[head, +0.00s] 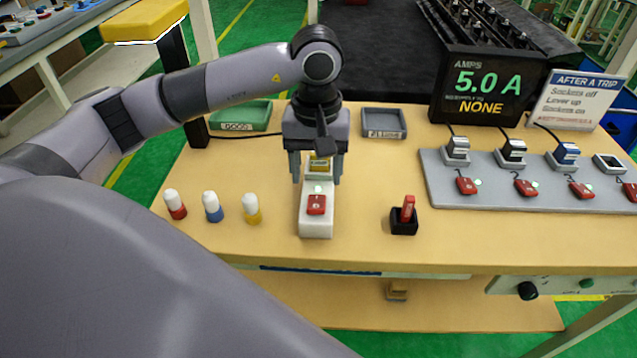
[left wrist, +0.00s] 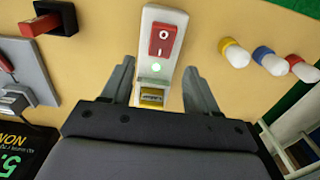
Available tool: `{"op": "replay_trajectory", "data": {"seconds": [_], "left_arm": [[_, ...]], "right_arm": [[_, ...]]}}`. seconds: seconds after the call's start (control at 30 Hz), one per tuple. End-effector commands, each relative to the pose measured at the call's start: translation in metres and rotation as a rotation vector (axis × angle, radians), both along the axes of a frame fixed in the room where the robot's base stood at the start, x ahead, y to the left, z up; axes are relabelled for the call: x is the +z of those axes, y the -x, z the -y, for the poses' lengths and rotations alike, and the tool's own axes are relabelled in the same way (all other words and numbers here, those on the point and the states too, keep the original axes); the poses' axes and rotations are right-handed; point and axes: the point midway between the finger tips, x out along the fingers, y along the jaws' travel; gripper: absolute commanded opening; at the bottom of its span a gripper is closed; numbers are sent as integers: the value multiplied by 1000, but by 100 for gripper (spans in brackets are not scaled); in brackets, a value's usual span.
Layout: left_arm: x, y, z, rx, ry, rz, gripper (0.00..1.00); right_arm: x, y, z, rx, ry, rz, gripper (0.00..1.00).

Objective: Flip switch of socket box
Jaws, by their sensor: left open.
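The white socket box (head: 316,227) lies on the table in front of me, its long side running away from me. It bears a red rocker switch (head: 316,204), a lit green lamp (head: 318,188) and a yellow plug (head: 320,165) at its far end. My left gripper (head: 316,181) is open above the box's far part, one finger on each side. In the left wrist view the gripper (left wrist: 159,66) has its fingers either side of the box, and the switch (left wrist: 163,38) shows beyond the fingertips, marked O and I. Contact cannot be told. My right gripper is out of view.
A black box with a red lever (head: 404,217) stands right of the socket box. White-topped pegs (head: 211,207) stand left. A grey socket strip (head: 500,196) with several switches lies right, below a display (head: 483,85) reading 5.0 A and NONE. Trays (head: 384,122) lie behind.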

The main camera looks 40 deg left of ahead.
Motion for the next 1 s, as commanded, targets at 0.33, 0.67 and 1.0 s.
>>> {"op": "replay_trajectory", "data": {"seconds": [0.33,0.67,1.0], "left_arm": [[-43,0,1,2,3,-2,60],[-46,0,1,1,4,0,50],[-47,0,1,-1,-2,11,3]], "right_arm": [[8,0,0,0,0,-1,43],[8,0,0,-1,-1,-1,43],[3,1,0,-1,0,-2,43]]}}
